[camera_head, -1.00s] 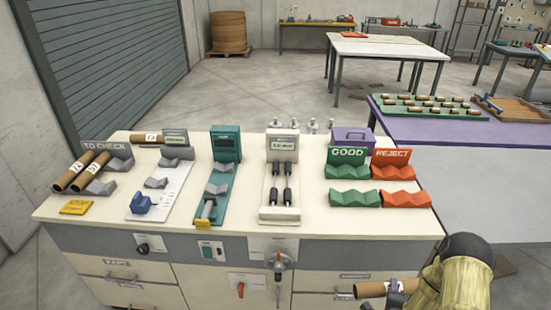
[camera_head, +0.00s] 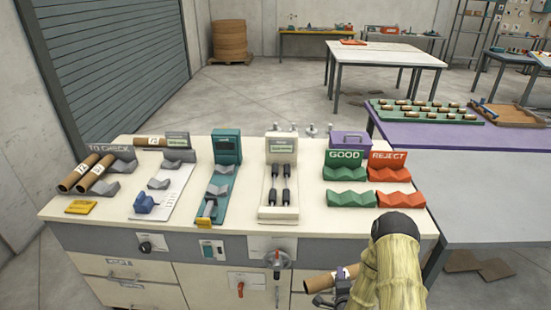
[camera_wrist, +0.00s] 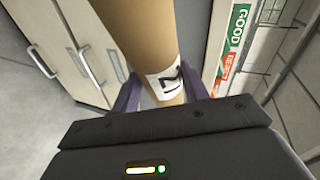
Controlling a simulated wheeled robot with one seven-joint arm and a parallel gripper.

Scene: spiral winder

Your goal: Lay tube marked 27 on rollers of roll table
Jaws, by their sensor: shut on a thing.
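A brown tube (camera_head: 324,283) with a white label is held in my gripper (camera_head: 343,283), low in front of the bench cabinet. In the wrist view the tube (camera_wrist: 140,35) lies between the two fingers of my gripper (camera_wrist: 157,92); its label shows a 7, and the rest of the mark is turned away. The roll table (camera_head: 278,200), with dark rollers and a display at its back, stands at the middle of the bench. Its rollers are bare. The held tube is apart from it, below the bench top's front edge.
Two tubes (camera_head: 72,178) lie in the TO CHECK holders at left, and another tube (camera_head: 150,142) lies behind, by a grey display. A teal gauge (camera_head: 227,150) stands left of the roll table. Green GOOD cradles (camera_head: 350,199) and red REJECT cradles (camera_head: 393,200) at right are empty.

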